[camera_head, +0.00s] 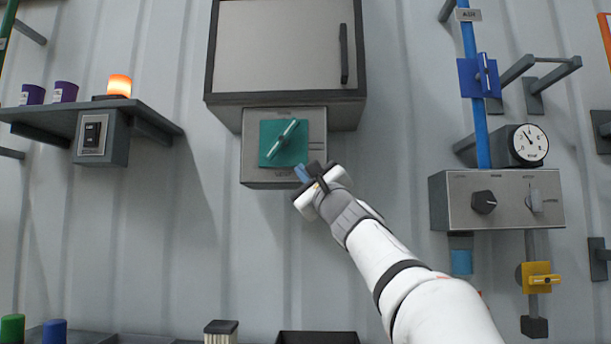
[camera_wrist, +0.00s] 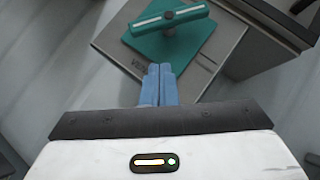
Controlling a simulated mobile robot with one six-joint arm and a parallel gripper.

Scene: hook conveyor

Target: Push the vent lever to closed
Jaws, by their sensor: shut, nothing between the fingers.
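The vent lever (camera_head: 283,138) is a teal bar with a pale stripe on a teal square plate, mounted on a grey panel (camera_head: 257,172) under a wall cabinet. In the head view the lever slants, its upper end to the right. In the wrist view the lever (camera_wrist: 168,20) lies across the top, beyond my fingers. My gripper (camera_head: 301,174) is at the panel's lower right, below the lever. Its blue fingers (camera_wrist: 159,84) are shut together and empty. They look apart from the lever bar; whether they touch the plate I cannot tell. The panel's lettering is partly unreadable.
The grey cabinet (camera_head: 280,45) sits directly above the panel. A shelf (camera_head: 60,119) with purple cups and an orange lamp is at left. A control box (camera_head: 520,205), gauge (camera_head: 529,143) and blue pipe (camera_head: 471,40) are at right. Bare wall lies between.

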